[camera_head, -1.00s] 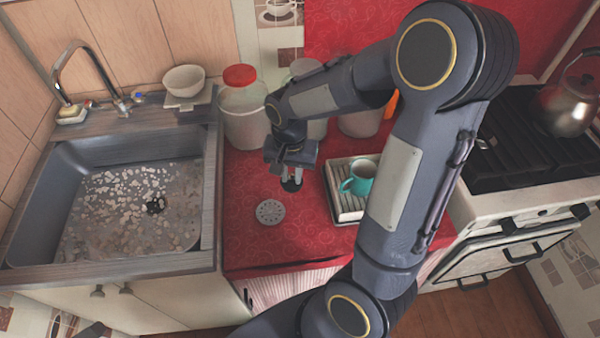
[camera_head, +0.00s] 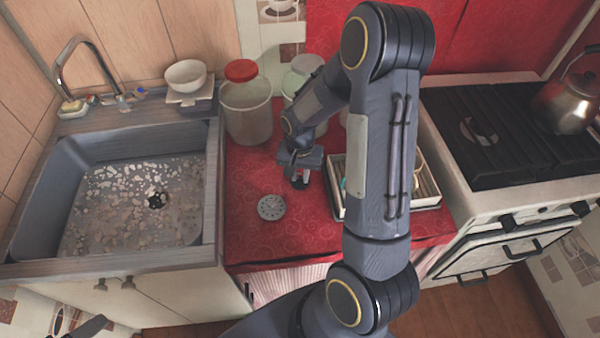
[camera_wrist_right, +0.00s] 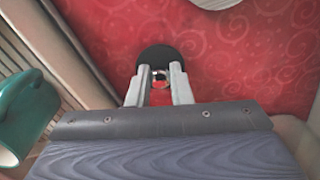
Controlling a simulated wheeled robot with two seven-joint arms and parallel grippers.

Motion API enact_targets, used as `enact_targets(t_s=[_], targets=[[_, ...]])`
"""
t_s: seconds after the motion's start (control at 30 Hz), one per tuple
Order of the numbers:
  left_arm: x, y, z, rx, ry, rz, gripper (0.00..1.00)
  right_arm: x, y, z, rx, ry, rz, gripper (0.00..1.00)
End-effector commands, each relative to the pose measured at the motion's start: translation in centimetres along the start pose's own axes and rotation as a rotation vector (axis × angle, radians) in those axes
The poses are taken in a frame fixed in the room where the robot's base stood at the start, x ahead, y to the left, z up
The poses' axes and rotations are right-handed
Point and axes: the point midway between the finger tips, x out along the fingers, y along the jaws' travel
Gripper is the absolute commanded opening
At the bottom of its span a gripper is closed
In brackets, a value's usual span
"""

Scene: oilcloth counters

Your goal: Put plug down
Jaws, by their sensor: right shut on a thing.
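The plug (camera_wrist_right: 157,57) is a dark round disc with a small metal ring on top. My right gripper (camera_head: 299,181) is over the red counter, between the sink and the tray. In the right wrist view the fingers of that gripper (camera_wrist_right: 159,80) are closed on the plug's ring. The plug shows only as a small dark shape under the gripper in the head view (camera_head: 299,184). I cannot tell whether it touches the counter.
A round strainer (camera_head: 272,207) lies left of the gripper on the red counter (camera_head: 290,240). A tray (camera_head: 428,188) with a teal mug (camera_wrist_right: 22,112) is close on the right. Jars (camera_head: 247,110) stand behind. The sink (camera_head: 50,190) is left. The counter's front is clear.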

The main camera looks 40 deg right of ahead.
Motion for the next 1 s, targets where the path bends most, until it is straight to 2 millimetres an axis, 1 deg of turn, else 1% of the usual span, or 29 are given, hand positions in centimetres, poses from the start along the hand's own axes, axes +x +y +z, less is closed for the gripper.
enact_targets(t_s=[0.13,0.17,0.3,0.63,0.77,0.87,1.0], targets=[[0.4,-0.2,0.2,0.0,0.0,0.0,0.86,0.5,0.0,0.0,0.0,0.0,0.0,0.0],[0.3,-0.1,0.1,0.0,0.0,0.0,0.86,0.3,0.0,0.0,0.0,0.0,0.0,0.23],[0.3,-0.1,0.1,0.0,0.0,0.0,0.86,0.3,0.0,0.0,0.0,0.0,0.0,0.41],[0.2,-0.1,0.1,0.0,0.0,0.0,0.86,0.3,0.0,0.0,0.0,0.0,0.0,0.41],[-0.2,0.1,-0.1,0.0,0.0,0.0,0.86,-0.4,0.0,0.0,0.0,0.001,-0.001,0.41],[0.0,0.0,0.0,0.0,0.0,0.0,0.86,-1.7,-0.1,-0.1,0.0,0.005,-0.003,0.41],[-0.1,0.0,0.0,0.0,0.0,0.0,0.86,-4.7,-0.1,-0.1,0.0,0.007,-0.006,0.41]])
